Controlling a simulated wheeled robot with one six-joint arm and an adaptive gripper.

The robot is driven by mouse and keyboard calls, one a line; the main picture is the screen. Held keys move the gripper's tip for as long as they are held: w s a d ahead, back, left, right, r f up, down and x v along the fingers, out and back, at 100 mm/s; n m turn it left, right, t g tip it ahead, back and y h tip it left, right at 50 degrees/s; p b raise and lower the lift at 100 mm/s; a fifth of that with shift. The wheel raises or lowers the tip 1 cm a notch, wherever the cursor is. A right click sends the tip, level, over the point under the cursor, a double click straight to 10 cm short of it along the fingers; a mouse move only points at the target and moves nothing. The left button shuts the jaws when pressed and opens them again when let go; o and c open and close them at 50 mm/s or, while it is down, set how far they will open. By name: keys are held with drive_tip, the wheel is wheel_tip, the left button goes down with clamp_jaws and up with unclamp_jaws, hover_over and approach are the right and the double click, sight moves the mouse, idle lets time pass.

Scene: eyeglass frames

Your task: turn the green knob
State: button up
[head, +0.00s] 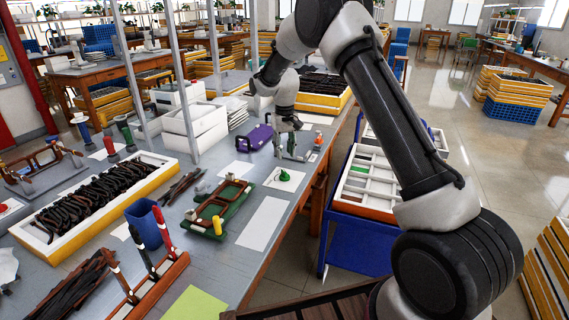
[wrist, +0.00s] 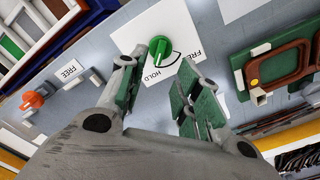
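The green knob (wrist: 158,47) sits on a white card marked FREE and HOLD in the wrist view, with a black arc beside it. In the head view the green knob (head: 284,175) is on its white card near the bench's right edge. My gripper (wrist: 157,68) is open and empty, its green-padded fingers spread. In the wrist picture the knob appears just beyond the gap between the fingertips; I cannot tell the exact height between them. In the head view my gripper (head: 296,154) is above the bench, behind the knob, apart from it.
An orange knob (wrist: 33,100) stands left in the wrist view. A green fixture (head: 218,208) with brown frames is to the knob's left in the head view. A purple device (head: 255,137) stands near my gripper. A blank white card (head: 264,222) lies in front.

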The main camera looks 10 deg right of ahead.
drive_tip(key=shift+r, duration=1.8)
drive_tip(key=s+d+r+t, duration=0.1)
drive_tip(key=s+d+r, duration=0.3)
drive_tip(key=s, duration=1)
drive_tip(key=s+d+r+m+t, duration=0.1)
drive_tip(key=s+d+r+t, duration=0.1)
drive_tip(key=s+d+r, duration=0.3)
drive_tip(key=s+d+r+t, duration=0.1)
drive_tip(key=s+d+r, duration=0.4)
drive_tip(key=s, duration=2)
drive_tip(key=shift+s+r+m, duration=0.2)
drive_tip(key=shift+r+m, duration=0.1)
drive_tip(key=shift+r, duration=2.35)
